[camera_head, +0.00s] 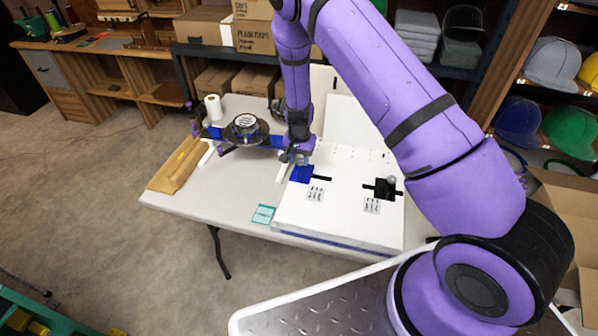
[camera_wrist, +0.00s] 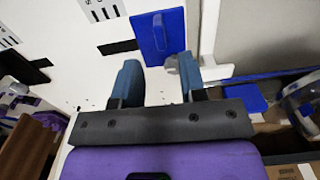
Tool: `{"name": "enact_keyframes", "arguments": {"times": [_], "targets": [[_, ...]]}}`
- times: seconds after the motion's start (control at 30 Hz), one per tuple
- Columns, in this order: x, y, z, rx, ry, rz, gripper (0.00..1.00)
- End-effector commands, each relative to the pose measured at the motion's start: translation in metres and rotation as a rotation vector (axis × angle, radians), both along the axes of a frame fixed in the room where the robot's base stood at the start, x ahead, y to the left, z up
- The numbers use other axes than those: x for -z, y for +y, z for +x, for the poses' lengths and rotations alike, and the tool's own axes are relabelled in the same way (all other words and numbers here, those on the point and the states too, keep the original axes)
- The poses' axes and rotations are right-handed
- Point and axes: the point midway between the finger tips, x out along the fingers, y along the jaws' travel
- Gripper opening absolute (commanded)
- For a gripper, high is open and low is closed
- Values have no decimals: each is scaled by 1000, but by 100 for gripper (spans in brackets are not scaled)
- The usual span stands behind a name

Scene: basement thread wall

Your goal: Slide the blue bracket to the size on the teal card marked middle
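The blue bracket (camera_head: 301,174) is a flat blue plate at the left end of a black slot (camera_head: 322,178) in a white board. In the wrist view the bracket (camera_wrist: 151,36) has a raised ridge, and the slot (camera_wrist: 118,47) runs left from it. A printed size label (camera_head: 315,193) sits below the slot; its marks are too small to read. The teal card (camera_head: 263,214) lies on the table at the board's front left; its text is unreadable. My gripper (camera_head: 298,155) is just behind the bracket. In the wrist view my gripper (camera_wrist: 159,78) is open and empty, with the bracket beyond its fingertips.
A second slot with a black bracket (camera_head: 386,188) and a label (camera_head: 372,206) is on the board's right. A round black device (camera_head: 246,125), a paper roll (camera_head: 213,107) and a brown wooden block (camera_head: 178,165) stand on the table's left. The table's front left is clear.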

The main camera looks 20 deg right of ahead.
Motion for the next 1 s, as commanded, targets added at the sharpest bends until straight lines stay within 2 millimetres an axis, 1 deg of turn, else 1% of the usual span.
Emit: {"name": "enact_keyframes", "arguments": {"times": [0.03, 0.2, 0.4, 0.53, 0.8, 0.83, 0.87, 0.9, 0.97, 1.0], "targets": [[10, 0, -1, 0, 3, -1, 38], [39, 0, -1, 0, 2, 0, 38], [60, 0, 0, 0, 1, 1, 38], [65, 1, 0, -1, 0, 1, 38], [66, 1, 0, -1, -1, 1, 38], [66, 1, 0, -1, -1, 1, 34], [66, 1, 0, -1, -1, 1, 27], [66, 1, 0, -1, -1, 1, 18], [66, 1, 0, -1, -1, 1, 4], [66, 1, 0, -1, -1, 1, 0]]}}
